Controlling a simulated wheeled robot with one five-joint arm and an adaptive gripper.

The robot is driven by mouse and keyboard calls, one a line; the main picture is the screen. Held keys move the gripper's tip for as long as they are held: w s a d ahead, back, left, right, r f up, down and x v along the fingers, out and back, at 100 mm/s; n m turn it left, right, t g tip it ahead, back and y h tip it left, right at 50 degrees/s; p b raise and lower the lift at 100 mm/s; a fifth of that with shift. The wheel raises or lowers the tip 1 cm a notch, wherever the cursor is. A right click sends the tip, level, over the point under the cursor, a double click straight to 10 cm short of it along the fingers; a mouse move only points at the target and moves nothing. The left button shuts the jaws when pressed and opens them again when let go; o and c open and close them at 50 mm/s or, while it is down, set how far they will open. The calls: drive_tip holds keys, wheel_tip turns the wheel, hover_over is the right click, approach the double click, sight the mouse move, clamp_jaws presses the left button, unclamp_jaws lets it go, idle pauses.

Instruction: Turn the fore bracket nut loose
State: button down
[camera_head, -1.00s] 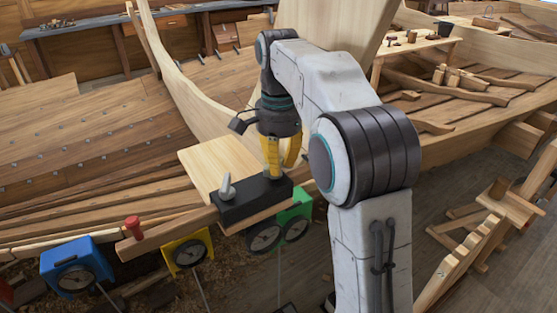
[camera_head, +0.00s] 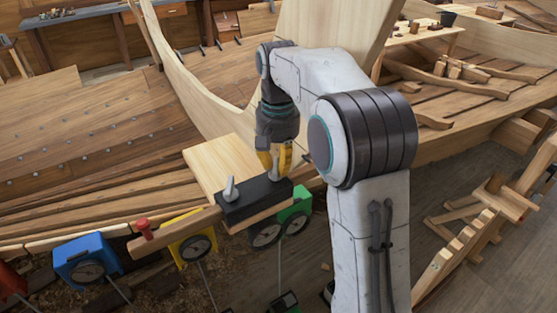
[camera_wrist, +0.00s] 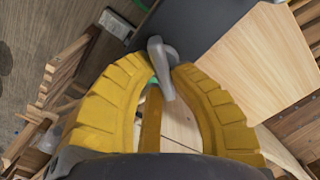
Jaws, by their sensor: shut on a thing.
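A black bracket (camera_head: 252,204) clamps the edge of a pale wooden board (camera_head: 215,165) at the hull side. A grey lever-shaped nut (camera_head: 229,189) stands free at its left end. My gripper (camera_head: 275,178) points down over the right end of the bracket. Its yellow fingers are shut on a second grey nut (camera_wrist: 163,65), which shows between the fingertips in the wrist view (camera_wrist: 159,66). The head view mostly hides the foot of this nut behind the fingers. I cannot tell from the nut's look how loose it is.
Blue (camera_head: 88,260), yellow (camera_head: 190,240) and green (camera_head: 297,207) dial gauges hang along the plank edge below the bracket. A red knob (camera_head: 143,225) stands on a plank to the left. Curved hull timber (camera_head: 190,85) rises behind my gripper.

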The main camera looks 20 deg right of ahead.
sight(277, 162)
drive_tip(key=shift+n, duration=0.4)
drive_tip(key=c, duration=1.1)
unclamp_jaws()
drive_tip(key=shift+r, duration=5.95)
